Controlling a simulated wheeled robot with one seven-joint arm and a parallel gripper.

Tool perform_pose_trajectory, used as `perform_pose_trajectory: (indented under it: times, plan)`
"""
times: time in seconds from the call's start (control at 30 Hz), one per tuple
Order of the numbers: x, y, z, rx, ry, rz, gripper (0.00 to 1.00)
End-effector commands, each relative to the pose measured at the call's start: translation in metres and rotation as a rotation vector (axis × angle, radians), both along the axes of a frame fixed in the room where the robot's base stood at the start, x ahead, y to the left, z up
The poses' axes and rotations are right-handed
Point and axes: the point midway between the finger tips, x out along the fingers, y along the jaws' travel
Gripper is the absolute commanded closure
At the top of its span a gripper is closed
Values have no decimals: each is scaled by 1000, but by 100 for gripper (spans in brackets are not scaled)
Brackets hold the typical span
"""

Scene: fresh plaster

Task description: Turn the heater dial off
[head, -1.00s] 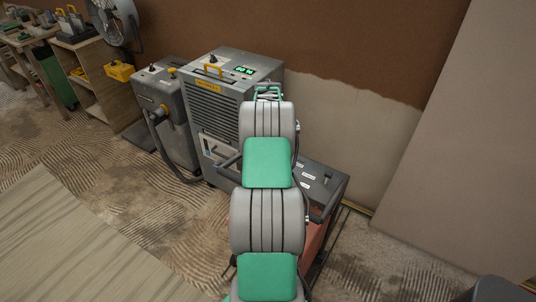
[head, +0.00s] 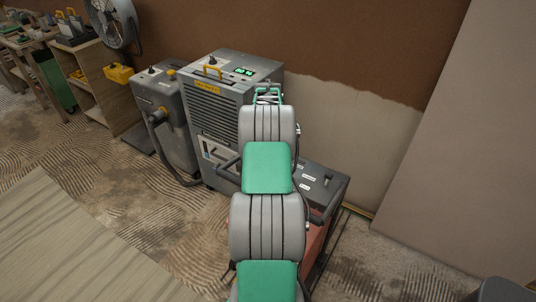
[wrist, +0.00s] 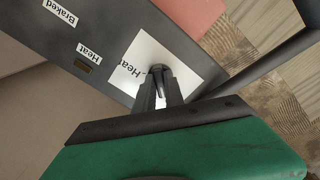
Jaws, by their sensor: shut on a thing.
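The heater (head: 337,190) is a low unit with a dark grey top panel and a reddish body, right of my arm in the head view. In the wrist view its panel (wrist: 35,20) carries the labels "Braked" and "Heat". A dark dial (wrist: 158,69) stands on a white plate partly reading "Heat". My gripper (wrist: 160,88) is shut on the dial, one finger on each side. The fingers cover part of the dial, and I cannot read its setting. In the head view my arm hides my gripper.
A dark bar (wrist: 255,70) runs beside the panel. A pale wall panel (head: 455,150) leans at the right.

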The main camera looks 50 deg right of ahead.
Motion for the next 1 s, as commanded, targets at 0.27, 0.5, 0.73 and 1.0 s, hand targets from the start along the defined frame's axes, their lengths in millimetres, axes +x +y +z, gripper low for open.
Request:
perform_pose_trajectory:
  times: [0.27,0.5,0.73,1.0]
  plan:
    - [1,-1,1,-3,-3,127,100]
    - [1,-1,2,-3,-3,166,100]
    - [1,-1,2,-3,-3,170,100]
    - [1,-1,1,-2,-2,169,76]
